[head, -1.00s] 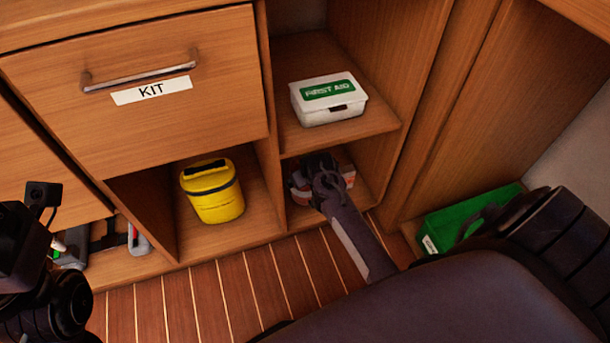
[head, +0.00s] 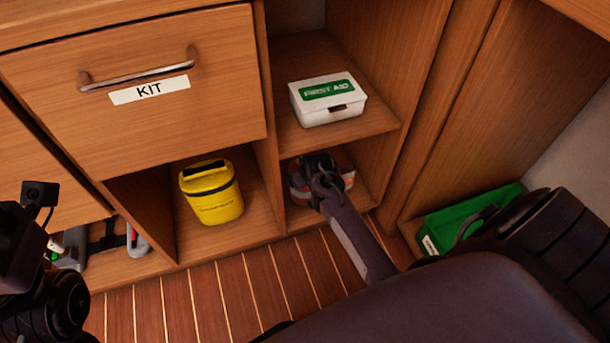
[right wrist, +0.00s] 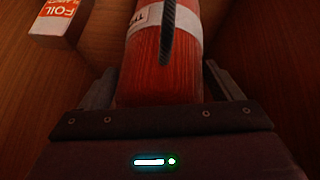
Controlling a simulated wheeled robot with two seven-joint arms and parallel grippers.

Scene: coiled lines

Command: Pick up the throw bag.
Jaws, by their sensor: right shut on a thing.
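The throw bag (right wrist: 165,60) is a red cylinder with a white label band and a dark cord, seen close up in the right wrist view. My right gripper (right wrist: 162,85) is shut on it, with one finger on each side. In the head view my right gripper (head: 318,168) is inside the lower middle cubby, and only bits of orange and white show around it. Most of the bag is hidden there. The dark end of my left arm is at the left edge, and its fingers cannot be made out.
A foil blanket box (right wrist: 57,18) lies close to the bag. A white first aid box (head: 328,100) sits on the shelf above. A yellow container (head: 212,192) stands in the cubby to the left, past a divider. A green box (head: 460,218) is at right. The KIT drawer (head: 140,90) is shut.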

